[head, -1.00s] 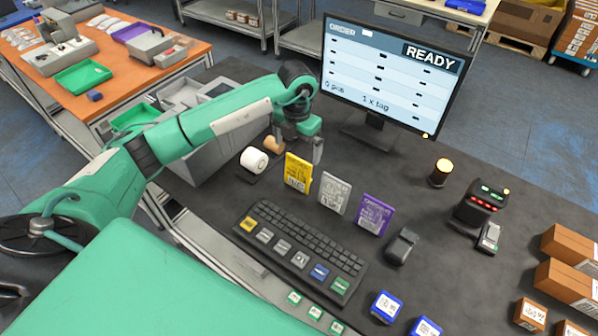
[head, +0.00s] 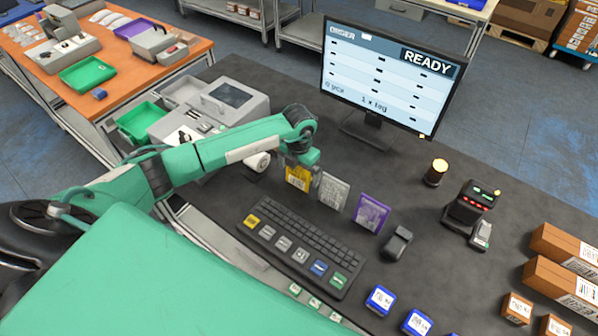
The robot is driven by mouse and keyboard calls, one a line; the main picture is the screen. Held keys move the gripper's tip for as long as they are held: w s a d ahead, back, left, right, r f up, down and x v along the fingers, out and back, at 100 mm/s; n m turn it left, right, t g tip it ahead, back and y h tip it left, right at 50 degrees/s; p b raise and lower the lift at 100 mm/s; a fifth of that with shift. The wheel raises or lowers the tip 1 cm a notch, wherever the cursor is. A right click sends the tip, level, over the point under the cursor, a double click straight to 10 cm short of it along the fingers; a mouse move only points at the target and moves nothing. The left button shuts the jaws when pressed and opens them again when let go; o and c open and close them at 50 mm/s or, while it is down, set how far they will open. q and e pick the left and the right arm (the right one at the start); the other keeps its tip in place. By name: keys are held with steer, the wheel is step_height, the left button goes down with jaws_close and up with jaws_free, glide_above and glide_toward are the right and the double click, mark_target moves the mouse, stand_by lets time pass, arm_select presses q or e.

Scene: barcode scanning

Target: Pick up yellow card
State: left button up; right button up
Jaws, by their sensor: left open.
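The yellow card (head: 297,179) stands upright on the dark table, behind the keyboard, at the left end of a row of three cards. A grey card (head: 333,190) and a purple card (head: 370,213) stand to its right. My left gripper (head: 300,168) is open and at the top of the yellow card, hiding its upper part. I cannot tell whether the fingers touch it. My right gripper is not in view.
The keyboard (head: 300,250) lies in front of the cards. A monitor (head: 388,75) reading READY stands behind. A white roll (head: 257,163) is left of the cards, a black scanner (head: 397,243) to their right. Boxes (head: 565,250) sit at far right.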

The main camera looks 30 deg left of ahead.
arm_select(q)
steer(key=c, duration=1)
steer(key=shift+r, duration=0.1)
